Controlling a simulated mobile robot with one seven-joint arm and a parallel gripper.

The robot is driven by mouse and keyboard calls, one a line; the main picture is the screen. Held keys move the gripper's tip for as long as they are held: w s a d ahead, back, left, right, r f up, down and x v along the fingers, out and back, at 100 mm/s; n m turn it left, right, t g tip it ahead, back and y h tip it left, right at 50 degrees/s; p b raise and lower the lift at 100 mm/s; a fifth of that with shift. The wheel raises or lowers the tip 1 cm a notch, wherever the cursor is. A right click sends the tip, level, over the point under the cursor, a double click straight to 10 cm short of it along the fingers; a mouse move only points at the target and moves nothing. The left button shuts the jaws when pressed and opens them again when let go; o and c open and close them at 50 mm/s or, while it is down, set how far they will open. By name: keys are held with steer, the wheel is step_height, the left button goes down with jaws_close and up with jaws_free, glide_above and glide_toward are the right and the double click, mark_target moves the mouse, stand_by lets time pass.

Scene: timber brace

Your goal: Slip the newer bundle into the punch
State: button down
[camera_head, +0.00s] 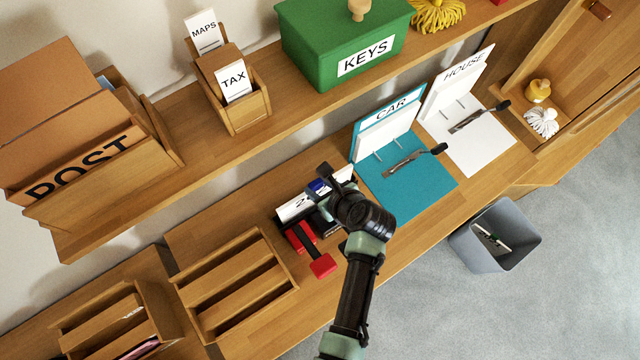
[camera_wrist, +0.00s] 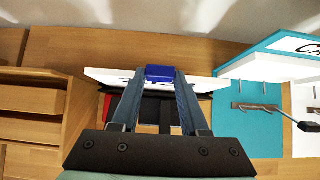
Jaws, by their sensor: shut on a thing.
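My gripper (camera_head: 322,190) is shut on a blue clip (camera_wrist: 160,73) at a white paper bundle (camera_wrist: 98,75). The bundle's printed label (camera_head: 293,207) is partly hidden by my arm; only a "2" can be read in the head view. The punch (camera_head: 322,265), with red and black parts, is just below the bundle; a red part also shows in the wrist view (camera_wrist: 108,106). My fingers cover much of it. Whether the bundle's edge is in the punch's slot I cannot tell. I cannot identify a second bundle.
Right of my gripper lie a teal CAR file (camera_head: 415,192) and a white HOUSE file (camera_head: 480,150), each with a metal lever. A slatted wooden tray (camera_head: 283,262) stands left of the punch. A shelf (camera_head: 200,165) runs behind. A grey bin (camera_head: 470,250) stands on the floor.

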jaws_free()
stand_by(0.4)
steer(key=shift+r, duration=0.1)
step_height(320, 180, up, 8)
steer(key=p, duration=0.9)
stand_by(0.6)
